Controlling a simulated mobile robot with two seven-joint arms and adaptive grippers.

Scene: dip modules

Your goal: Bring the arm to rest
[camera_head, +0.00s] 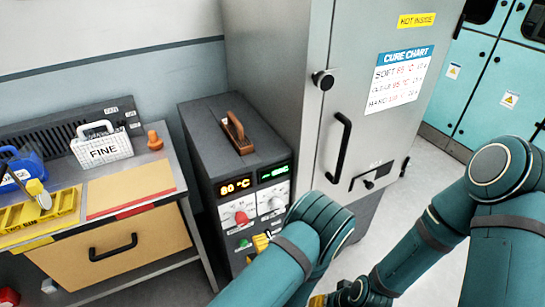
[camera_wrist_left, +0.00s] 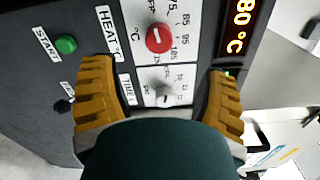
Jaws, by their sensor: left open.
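My left gripper (camera_head: 262,241) shows only as a bit of yellow in the head view, low in front of the dark control box (camera_head: 225,115); my forearm hides most of it. In the left wrist view its two yellow fingers (camera_wrist_left: 157,80) are wide apart, with nothing held between them. They face the box's panel, with the white time dial (camera_wrist_left: 165,97) between them and the red heat knob (camera_wrist_left: 160,38) just beyond. Whether they touch the panel cannot be told. My right gripper (camera_head: 318,300) is at the bottom edge, mostly cut off.
A grey cabinet (camera_head: 280,60) with a cure chart (camera_head: 400,78) stands right of the box. A workbench at left holds a basket marked FINE (camera_head: 103,150), a blue basket (camera_head: 25,168) and a yellow tray (camera_head: 40,212). A green start button (camera_wrist_left: 66,45) is near one finger.

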